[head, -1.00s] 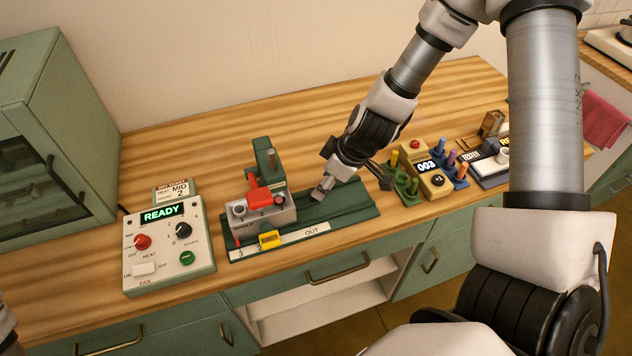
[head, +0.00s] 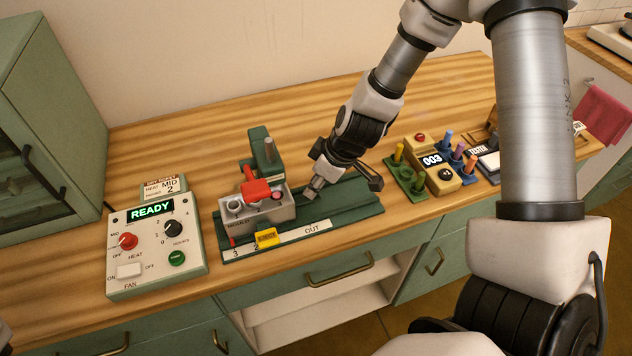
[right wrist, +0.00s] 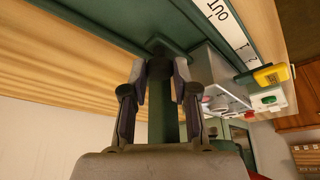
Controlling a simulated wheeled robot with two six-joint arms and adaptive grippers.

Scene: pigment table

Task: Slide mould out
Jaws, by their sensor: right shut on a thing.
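The grey mould (head: 268,213) sits at the left part of the green slide base (head: 348,203), beside the green press post. It has round openings on top, and a red piece is above it. My right gripper (head: 312,191) is low over the base, just right of the mould. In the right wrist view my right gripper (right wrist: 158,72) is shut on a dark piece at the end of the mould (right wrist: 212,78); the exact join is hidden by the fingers. My left gripper is not in view.
The base's front strip reads OUT (head: 312,229) right of a yellow marker (head: 266,238). A control panel (head: 155,250) reading READY stands to the left. A counter box (head: 442,178) with coloured pegs stands to the right. The base right of my gripper is clear.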

